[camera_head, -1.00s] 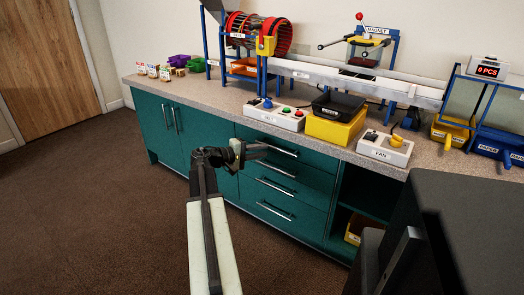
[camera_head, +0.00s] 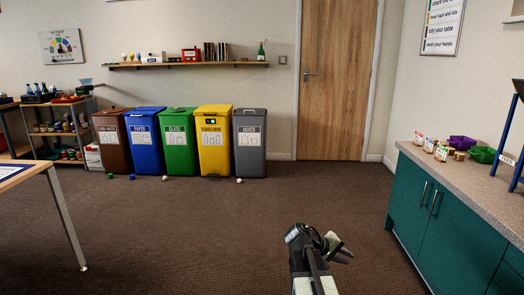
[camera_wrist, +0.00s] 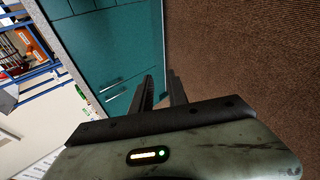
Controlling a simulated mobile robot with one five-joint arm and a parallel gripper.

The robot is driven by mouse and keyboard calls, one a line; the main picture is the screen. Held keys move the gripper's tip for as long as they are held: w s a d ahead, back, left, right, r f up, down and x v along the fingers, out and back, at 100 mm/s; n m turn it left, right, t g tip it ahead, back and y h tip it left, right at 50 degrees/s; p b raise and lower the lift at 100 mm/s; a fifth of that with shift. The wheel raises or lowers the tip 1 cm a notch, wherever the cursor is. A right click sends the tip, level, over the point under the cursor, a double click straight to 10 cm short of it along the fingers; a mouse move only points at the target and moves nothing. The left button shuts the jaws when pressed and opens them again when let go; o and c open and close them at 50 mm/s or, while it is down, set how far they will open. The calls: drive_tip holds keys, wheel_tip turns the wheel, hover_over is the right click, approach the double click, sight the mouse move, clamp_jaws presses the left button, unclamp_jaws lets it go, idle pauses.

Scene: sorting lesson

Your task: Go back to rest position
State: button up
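My gripper (camera_head: 344,249) is in the lower middle of the head view, held over the brown carpet and clear of the furniture. In the wrist view its two dark fingers (camera_wrist: 160,90) stand apart with a narrow gap between them. Nothing shows between them, so it is open and empty. The wrist view looks past the fingers at the teal cabinet (camera_wrist: 118,45) and the carpet (camera_wrist: 240,75).
The teal cabinet (camera_head: 452,220) stands at the right, small boxes and bins on its counter. A row of sorting bins (camera_head: 180,142) lines the far wall beside a wooden door (camera_head: 333,80). A table (camera_head: 40,167) is at left. The carpet (camera_head: 200,235) between is open.

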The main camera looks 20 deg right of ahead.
drive_tip(key=s+a+f+y, duration=0.1)
drive_tip(key=a+f+y, duration=0.25)
drive_tip(key=a, duration=0.85)
drive_tip(key=s+a+f+n+y+p, duration=0.15)
drive_tip(key=a+y, duration=0.25)
drive_tip(key=a, duration=0.7)
drive_tip(key=s+a+f+m+y, duration=0.1)
drive_tip(key=a+f+y, duration=0.2)
drive_tip(key=a, duration=0.9)
wheel_tip(320, 180, up, 38)
drive_tip(key=p, duration=3.7)
drive_tip(key=shift+p, duration=0.3)
drive_tip(key=shift+a, duration=0.15)
